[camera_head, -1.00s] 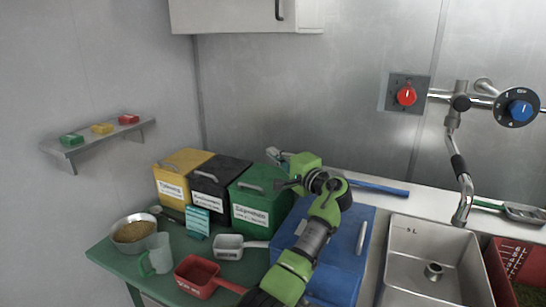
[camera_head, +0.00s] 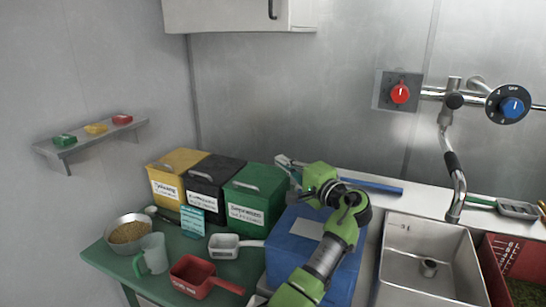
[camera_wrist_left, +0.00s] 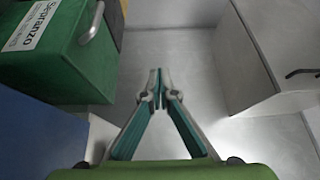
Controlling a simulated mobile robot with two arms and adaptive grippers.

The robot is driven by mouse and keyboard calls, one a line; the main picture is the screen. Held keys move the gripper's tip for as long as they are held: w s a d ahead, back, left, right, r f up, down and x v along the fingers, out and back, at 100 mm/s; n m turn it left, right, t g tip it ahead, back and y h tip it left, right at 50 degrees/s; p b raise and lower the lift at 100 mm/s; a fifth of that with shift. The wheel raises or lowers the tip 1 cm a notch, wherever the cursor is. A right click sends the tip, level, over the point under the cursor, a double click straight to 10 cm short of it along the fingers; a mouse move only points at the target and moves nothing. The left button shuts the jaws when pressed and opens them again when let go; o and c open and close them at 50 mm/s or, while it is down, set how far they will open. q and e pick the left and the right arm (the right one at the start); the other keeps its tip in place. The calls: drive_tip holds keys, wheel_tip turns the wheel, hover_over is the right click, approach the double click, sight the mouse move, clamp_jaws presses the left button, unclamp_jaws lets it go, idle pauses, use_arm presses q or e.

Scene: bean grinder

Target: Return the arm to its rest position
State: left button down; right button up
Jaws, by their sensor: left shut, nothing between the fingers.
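My left arm, green and grey, comes up from the bottom of the head view over the blue box (camera_head: 308,250). Its gripper (camera_head: 283,162) is at the upper right corner of the green bin (camera_head: 247,215), in front of the metal wall; whether it touches the bin cannot be told in this view. In the left wrist view the two teal-padded fingers (camera_wrist_left: 157,75) meet at their tips, with nothing between them. The green bin (camera_wrist_left: 50,75) shows at the left there, apart from the fingers. My right gripper is not in view.
A black bin (camera_head: 208,190) and a yellow bin (camera_head: 166,186) stand left of the green one. A red scoop (camera_head: 195,277), a white scoop (camera_head: 223,246) and a bowl of grain (camera_head: 127,231) are on the green table (camera_head: 170,297). A sink (camera_head: 410,255) is at the right.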

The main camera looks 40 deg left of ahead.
use_arm(q)
drive_tip(key=v, duration=0.5)
